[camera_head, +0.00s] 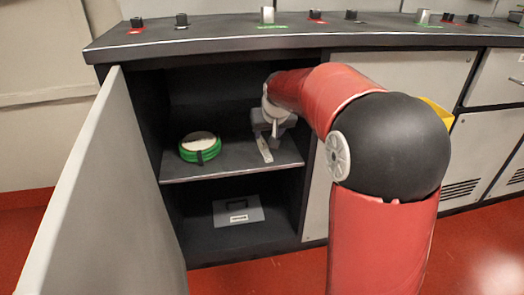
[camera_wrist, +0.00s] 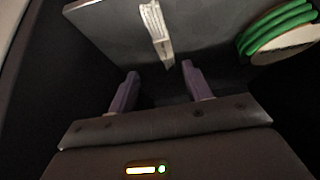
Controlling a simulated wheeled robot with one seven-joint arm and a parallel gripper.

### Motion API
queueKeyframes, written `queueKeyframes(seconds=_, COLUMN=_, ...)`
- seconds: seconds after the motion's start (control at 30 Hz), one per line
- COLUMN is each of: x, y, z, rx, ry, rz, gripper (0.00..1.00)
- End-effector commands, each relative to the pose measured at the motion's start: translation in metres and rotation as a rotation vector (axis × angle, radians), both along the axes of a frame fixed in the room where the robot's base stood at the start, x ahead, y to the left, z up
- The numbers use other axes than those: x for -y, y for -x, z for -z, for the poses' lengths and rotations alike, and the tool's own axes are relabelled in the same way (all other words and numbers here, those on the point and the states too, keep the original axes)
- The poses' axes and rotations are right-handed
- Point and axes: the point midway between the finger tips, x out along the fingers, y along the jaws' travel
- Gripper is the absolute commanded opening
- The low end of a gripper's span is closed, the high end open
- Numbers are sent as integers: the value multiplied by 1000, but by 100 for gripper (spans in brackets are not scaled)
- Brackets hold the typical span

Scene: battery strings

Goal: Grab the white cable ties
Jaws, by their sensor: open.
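The white cable ties (camera_head: 265,152) lie as a narrow bundle on the cabinet's middle shelf, near its right side. In the wrist view the bundle (camera_wrist: 155,28) lies beyond the fingertips, roughly in line with the gap between them. My gripper (camera_wrist: 160,70) is open, with nothing between its two purple-grey fingers. In the head view my gripper (camera_head: 271,132) is inside the cabinet, just behind or above the ties, and partly covers them. I cannot tell the exact height between fingers and ties.
A green coil (camera_head: 201,150) with a pale centre sits left of the ties on the same shelf (camera_head: 225,170). The open cabinet door (camera_head: 105,200) bounds the left. The counter (camera_head: 220,43) with knobs is overhead.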

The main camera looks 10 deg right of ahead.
Motion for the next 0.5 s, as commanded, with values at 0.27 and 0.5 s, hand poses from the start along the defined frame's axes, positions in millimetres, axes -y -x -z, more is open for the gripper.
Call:
queueKeyframes(seconds=0.27, x=-3, y=-13, z=24, rx=-2, ry=-1, rz=-1, gripper=49)
queueKeyframes(seconds=0.5, x=-8, y=-29, z=56, rx=-4, ry=1, rz=-1, gripper=49)
